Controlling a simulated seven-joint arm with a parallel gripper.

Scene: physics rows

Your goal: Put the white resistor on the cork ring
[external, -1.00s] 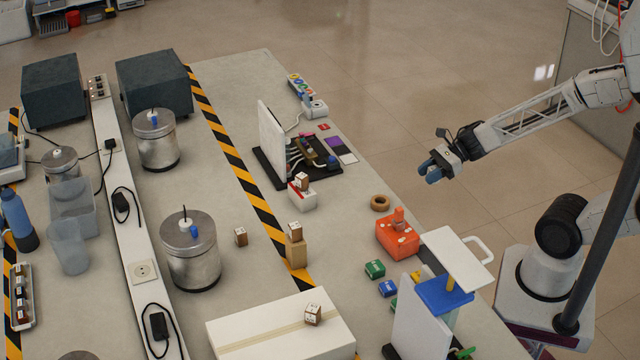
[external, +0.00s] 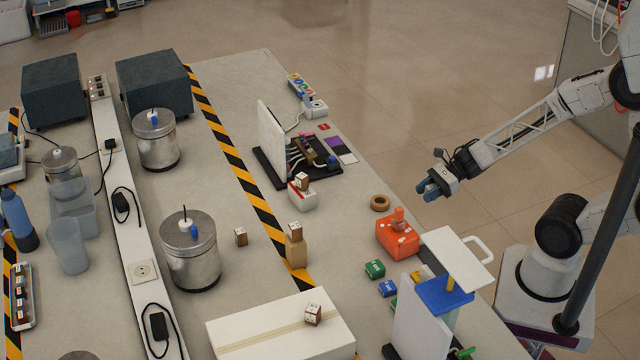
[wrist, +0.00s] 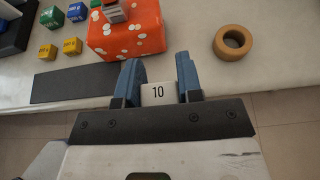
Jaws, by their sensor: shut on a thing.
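My gripper (external: 430,189) is in the air just off the bench's right edge, at the right of the external view. In the wrist view its blue fingers (wrist: 162,82) are shut on a white block marked "10" (wrist: 159,94), which I take to be the white resistor. In the external view the block cannot be made out between the fingers. The cork ring (external: 380,203) lies flat on the bench near that edge, left of my gripper. In the wrist view the cork ring (wrist: 233,43) is ahead and right of the fingers, with nothing on it.
An orange spotted box (external: 398,236) with items on top stands beside the ring. Small green (external: 375,269) and blue (external: 387,288) blocks sit nearby. A white panel on a black base (external: 272,146) stands farther back. The bench around the ring's far side is clear.

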